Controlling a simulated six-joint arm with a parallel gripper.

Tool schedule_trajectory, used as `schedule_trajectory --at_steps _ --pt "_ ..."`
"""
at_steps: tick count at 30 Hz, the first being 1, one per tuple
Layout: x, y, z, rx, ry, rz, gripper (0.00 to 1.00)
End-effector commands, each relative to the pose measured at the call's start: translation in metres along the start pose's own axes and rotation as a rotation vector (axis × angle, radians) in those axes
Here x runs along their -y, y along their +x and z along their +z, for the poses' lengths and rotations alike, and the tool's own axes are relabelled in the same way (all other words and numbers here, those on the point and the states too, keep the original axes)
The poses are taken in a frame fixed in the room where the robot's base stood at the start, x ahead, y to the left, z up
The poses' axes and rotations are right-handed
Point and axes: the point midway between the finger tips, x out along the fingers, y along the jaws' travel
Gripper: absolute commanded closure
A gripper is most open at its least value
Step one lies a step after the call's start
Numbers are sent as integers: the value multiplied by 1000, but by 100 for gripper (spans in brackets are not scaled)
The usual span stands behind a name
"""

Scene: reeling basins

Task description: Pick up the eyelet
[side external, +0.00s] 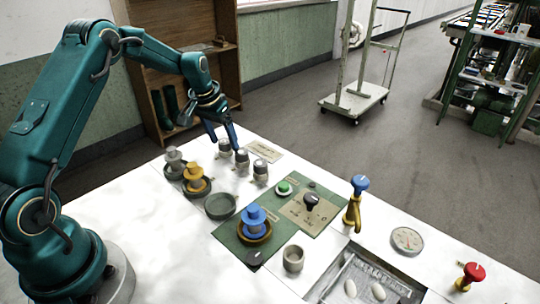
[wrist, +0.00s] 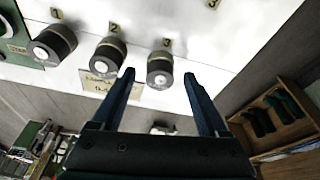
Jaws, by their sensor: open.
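I cannot identify the eyelet for certain. Three short grey cylinders with pale, ring-like ends stand in a row at the table's far edge. In the side view they are the left one (side external: 224,149), the middle one (side external: 242,160) and the right one (side external: 260,173). In the wrist view they are marked 1 (wrist: 54,45), 2 (wrist: 107,55) and 3 (wrist: 160,70). My gripper (side external: 223,142) is open and empty, above or beside the left cylinder. In the wrist view my gripper (wrist: 159,75) has its fingertips on either side of cylinder 3; contact cannot be told.
Grey (side external: 173,160) and yellow (side external: 195,177) spools stand left of an empty dark dish (side external: 220,206). A blue spool (side external: 254,218) stands on a green panel (side external: 290,243). A paper label (side external: 264,151) lies behind the cylinders. Bare white table lies in front left.

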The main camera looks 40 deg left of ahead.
Motion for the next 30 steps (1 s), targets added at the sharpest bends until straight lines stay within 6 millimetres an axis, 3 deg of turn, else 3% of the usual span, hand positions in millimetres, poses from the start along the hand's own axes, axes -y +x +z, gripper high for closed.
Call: schedule_trajectory --at_steps 4,5,9,11,23,30 --pt "0 0 0 -1 0 0 23" --pt "0 0 0 -1 0 0 27" --pt "0 0 0 -1 0 0 80" --pt "0 0 0 0 0 0 100" --pt "0 -6 -2 -2 0 0 100" --pt "0 -34 -11 -7 0 -1 100"
